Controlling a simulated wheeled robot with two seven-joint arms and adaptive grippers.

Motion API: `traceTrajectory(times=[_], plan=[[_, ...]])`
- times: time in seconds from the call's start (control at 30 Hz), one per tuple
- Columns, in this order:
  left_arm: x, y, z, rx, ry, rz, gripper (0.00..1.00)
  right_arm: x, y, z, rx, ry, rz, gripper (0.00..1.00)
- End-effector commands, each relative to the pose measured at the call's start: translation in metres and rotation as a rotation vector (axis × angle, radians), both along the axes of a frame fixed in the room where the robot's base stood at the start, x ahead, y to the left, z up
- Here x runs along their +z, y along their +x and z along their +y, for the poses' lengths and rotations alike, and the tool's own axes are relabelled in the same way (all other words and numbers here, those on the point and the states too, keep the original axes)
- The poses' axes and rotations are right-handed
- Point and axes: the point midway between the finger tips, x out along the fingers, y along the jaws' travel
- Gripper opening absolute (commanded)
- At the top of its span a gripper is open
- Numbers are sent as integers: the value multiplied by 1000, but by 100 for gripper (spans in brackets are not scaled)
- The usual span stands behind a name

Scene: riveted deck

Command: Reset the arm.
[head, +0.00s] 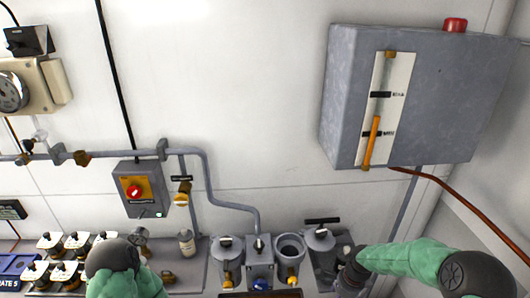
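My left arm (120,275) shows as a green link with a dark joint cap at the bottom left, in front of the bench. Its gripper is out of the picture. My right arm (410,260) comes in from the bottom right, green with a dark round joint. It ends in a dark wrist part (352,276) that runs down to the bottom edge beside the grey canisters. The fingers of the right gripper do not show. I see nothing held by either arm.
A row of grey canisters (289,248) and several white-topped switches (75,241) line the bench below. A switch box with a red knob (134,191) and pipes are on the wall. A large grey cabinet (450,100) with a gauge juts out at upper right.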

Motion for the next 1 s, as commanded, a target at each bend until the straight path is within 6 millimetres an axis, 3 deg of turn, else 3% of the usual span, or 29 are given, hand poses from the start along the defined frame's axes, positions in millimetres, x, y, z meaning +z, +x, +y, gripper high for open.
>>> traceTrajectory(times=[0.27, 0.4, 0.6, 0.8, 1.0], plan=[[-23, 0, 0, 0, 0, -1, 66, -91, -47, 65, 368, 124, -67, 79], [-36, 0, 0, 0, 0, -1, 66, -136, -85, 98, 588, 173, -135, 79], [-53, 0, 0, 0, 0, -1, 66, -183, -145, 131, 875, 191, -228, 79], [-63, 0, 0, 0, 0, 0, 66, -204, -187, 143, 1074, 169, -281, 79], [-64, 0, 0, 0, 0, 0, 66, -206, -193, 144, 1102, 164, -286, 79]])
